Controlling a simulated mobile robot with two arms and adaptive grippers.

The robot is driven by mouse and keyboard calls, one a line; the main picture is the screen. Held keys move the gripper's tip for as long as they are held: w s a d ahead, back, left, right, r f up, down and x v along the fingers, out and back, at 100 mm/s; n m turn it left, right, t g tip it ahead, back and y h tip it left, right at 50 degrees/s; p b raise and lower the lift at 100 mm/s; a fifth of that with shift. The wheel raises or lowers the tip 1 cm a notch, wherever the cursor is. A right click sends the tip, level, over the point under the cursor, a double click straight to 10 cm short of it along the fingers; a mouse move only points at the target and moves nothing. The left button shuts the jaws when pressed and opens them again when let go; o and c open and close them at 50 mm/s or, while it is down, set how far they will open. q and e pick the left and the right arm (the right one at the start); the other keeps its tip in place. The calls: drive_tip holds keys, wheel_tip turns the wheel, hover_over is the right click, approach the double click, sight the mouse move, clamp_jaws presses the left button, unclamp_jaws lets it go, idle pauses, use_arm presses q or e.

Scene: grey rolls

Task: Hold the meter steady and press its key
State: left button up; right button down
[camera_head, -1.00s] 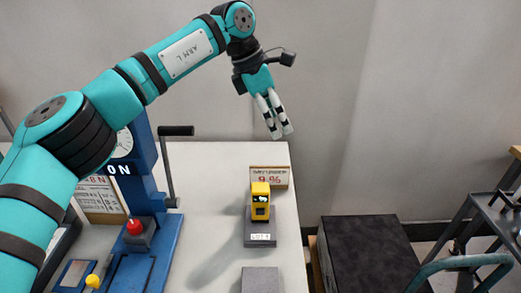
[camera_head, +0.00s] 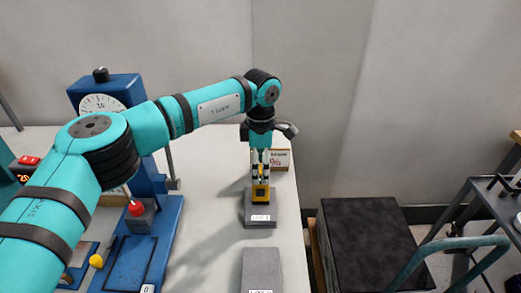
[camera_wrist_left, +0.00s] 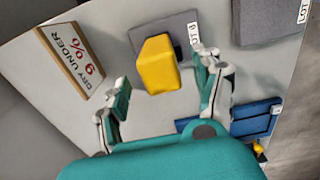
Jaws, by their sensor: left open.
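The yellow meter (camera_head: 261,194) stands upright on a grey block (camera_head: 260,212) with a white label on the table. My left gripper (camera_head: 261,168) points down at the meter from above and partly covers its upper part. In the left wrist view the open fingers (camera_wrist_left: 162,88) lie to both sides of the meter (camera_wrist_left: 157,64), with a gap on each side; the right finger looks closer to it. The meter's key and display cannot be made out now. My right gripper is not in view.
A sign (camera_head: 280,160) stands just behind the meter. A second grey block (camera_head: 263,270) lies in front. A blue press with a dial (camera_head: 100,104) and red knob (camera_head: 136,209) stands at left. A dark box (camera_head: 366,245) is right of the table.

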use_arm(q)
drive_tip(key=shift+f, duration=0.85)
clamp_jaws()
idle(1.4)
